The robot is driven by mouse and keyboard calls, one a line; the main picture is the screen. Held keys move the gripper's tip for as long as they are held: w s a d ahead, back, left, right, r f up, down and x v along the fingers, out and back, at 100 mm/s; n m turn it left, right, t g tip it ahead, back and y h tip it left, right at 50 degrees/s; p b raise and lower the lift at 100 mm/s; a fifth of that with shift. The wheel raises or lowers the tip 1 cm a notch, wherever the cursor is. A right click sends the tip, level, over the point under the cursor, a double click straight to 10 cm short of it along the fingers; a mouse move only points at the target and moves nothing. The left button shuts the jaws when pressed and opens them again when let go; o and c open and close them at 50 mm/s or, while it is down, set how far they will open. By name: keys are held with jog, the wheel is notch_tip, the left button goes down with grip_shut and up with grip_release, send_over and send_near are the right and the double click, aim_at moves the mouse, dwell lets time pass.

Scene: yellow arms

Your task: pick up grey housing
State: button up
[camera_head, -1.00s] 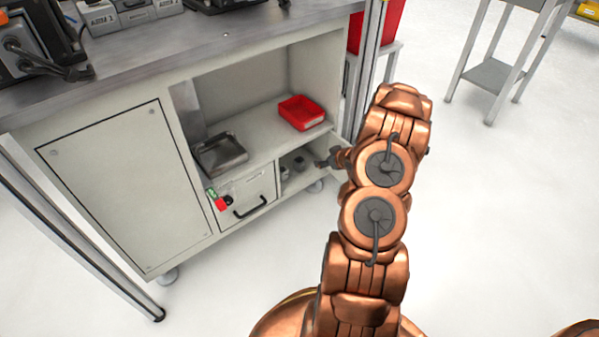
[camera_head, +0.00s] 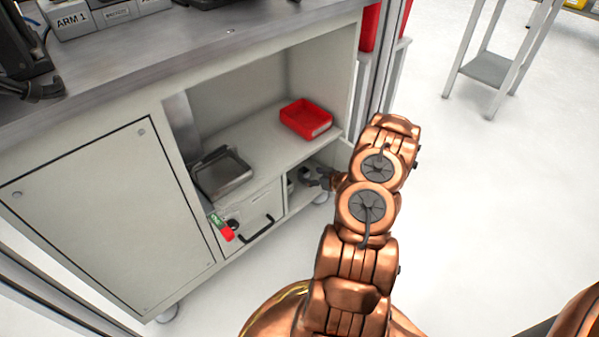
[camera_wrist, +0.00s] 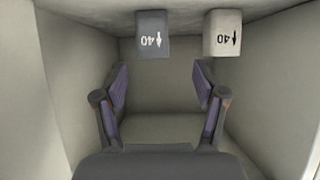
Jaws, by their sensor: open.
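In the wrist view, a dark grey block (camera_wrist: 152,35) with a white arrow and "40" stands at the back of a pale compartment. A lighter, beige-grey block (camera_wrist: 222,33) with a dark arrow and "40" stands to its right. I cannot tell for certain which is the grey housing; the dark one is the greyer. My gripper (camera_wrist: 160,85) is open and empty, its fingers apart and short of both blocks. The dark block is ahead of the gap, the lighter one ahead of the right finger. In the head view my gripper (camera_head: 316,177) is at the lower right opening.
Compartment walls stand close on both sides of my gripper. A red bin (camera_head: 306,119) and a metal tray (camera_head: 222,174) sit on the shelf above. A closed drawer (camera_head: 252,215) with a black handle is left of the opening.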

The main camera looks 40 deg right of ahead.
aim_at(307, 174)
jog(key=shift+w+a+f, duration=0.15)
jog(key=shift+w+f, duration=0.2)
jog(key=shift+w, duration=0.15)
jog(key=shift+w+d+f+b, duration=0.4)
jog(key=shift+w+f+b, duration=0.15)
jog(key=shift+w+b, duration=0.1)
jog(key=b+x, duration=0.2)
jog(key=x, duration=0.1)
jog(key=shift+w+d, duration=0.1)
jog(key=shift+d, duration=0.1)
jog(key=shift+w+f, duration=0.2)
jog(key=shift+w, duration=0.35)
jog(key=c, duration=1.1)
jog(key=shift+r, duration=0.1)
jog(key=shift+c, duration=0.2)
